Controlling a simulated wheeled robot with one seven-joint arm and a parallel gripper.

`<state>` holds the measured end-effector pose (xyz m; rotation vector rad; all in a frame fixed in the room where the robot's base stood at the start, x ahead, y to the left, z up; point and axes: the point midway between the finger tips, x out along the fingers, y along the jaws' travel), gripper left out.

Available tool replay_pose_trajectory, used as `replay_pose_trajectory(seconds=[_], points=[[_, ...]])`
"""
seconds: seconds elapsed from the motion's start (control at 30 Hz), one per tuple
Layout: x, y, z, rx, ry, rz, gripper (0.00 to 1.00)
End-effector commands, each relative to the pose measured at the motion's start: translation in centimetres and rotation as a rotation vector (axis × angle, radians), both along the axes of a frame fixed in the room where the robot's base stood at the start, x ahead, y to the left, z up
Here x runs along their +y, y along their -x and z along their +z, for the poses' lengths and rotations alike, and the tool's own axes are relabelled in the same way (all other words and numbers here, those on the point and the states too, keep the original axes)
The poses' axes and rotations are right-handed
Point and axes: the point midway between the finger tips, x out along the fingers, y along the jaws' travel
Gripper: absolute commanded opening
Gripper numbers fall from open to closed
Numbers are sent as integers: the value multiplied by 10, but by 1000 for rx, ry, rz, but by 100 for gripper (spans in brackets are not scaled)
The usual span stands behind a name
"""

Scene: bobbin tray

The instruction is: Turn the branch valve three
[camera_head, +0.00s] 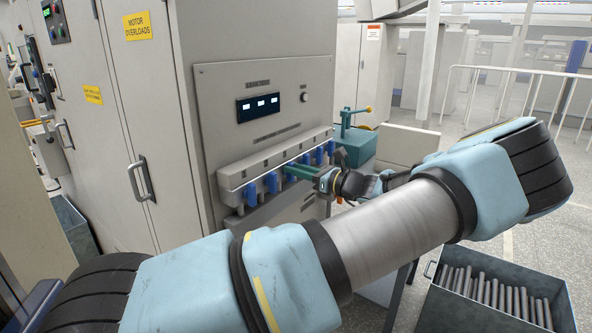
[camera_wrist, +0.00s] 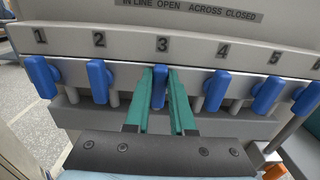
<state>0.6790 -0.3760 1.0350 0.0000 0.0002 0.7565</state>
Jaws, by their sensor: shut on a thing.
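Branch valve three's blue handle (camera_wrist: 160,88) is under the label 3 in the middle of the wrist view. It looks upright, in line with its pipe stub. My gripper (camera_wrist: 159,74) has one teal finger on each side of this handle and is shut on it. The fingers hide the handle's side edges. In the head view my gripper (camera_head: 300,172) reaches the valve row from the right, and its fingers partly cover valve three there.
Handles two (camera_wrist: 99,81) and four (camera_wrist: 215,90) stand close on either side, with one (camera_wrist: 41,80) and five (camera_wrist: 268,94) beyond. A plate (camera_wrist: 190,9) reads "IN LINE OPEN ACROSS CLOSED". A bin of rods (camera_head: 440,313) stands at the lower right.

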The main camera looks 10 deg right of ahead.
Motion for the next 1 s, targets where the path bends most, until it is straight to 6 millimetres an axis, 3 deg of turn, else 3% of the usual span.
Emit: replay_pose_trajectory(seconds=[0.1,0.67,1.0], points=[[0,0,0,0,0,0,0],[0,0,-1,-19,20,0,0],[2,3,-3,-156,164,0,0]])
